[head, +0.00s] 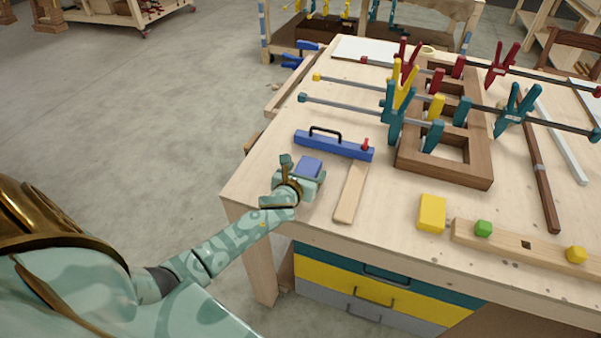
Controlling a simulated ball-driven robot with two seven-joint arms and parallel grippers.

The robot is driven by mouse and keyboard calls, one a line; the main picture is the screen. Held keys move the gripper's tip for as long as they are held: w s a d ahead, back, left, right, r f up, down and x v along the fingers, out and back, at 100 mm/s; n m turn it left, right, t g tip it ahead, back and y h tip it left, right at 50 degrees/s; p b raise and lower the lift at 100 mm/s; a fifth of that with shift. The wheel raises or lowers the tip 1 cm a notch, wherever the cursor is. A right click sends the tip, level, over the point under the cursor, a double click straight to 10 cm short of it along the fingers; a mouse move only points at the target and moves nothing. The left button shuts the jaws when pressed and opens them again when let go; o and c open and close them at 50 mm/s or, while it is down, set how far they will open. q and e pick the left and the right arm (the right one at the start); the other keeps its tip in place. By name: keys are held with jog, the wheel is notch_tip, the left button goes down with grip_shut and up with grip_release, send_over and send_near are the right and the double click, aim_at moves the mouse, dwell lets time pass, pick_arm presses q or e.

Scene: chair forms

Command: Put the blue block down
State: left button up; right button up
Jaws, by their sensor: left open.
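The blue block (309,166) is at the left part of the workbench (262,184), just in front of a long blue tool with a black handle. My left gripper (300,172) is at the block, with a finger at its left side. The gripper is open. The hand hides the block's lower part, so I cannot tell whether the block rests on the bench top. My right gripper is not in view.
The blue tool (333,146) lies behind the block. A wooden strip (351,192) lies to its right, with a yellow block (431,213) farther right. A clamped wooden frame (444,172) fills the bench middle. The left front corner is bare.

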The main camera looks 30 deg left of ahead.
pick_arm(q)
jog(key=p+v, duration=0.3)
jog(key=v, duration=0.7)
jog(key=shift+s+r, duration=0.15)
jog(key=shift+s, duration=0.15)
jog(key=shift+s+d+r, duration=0.2)
jog(key=shift+s, duration=0.45)
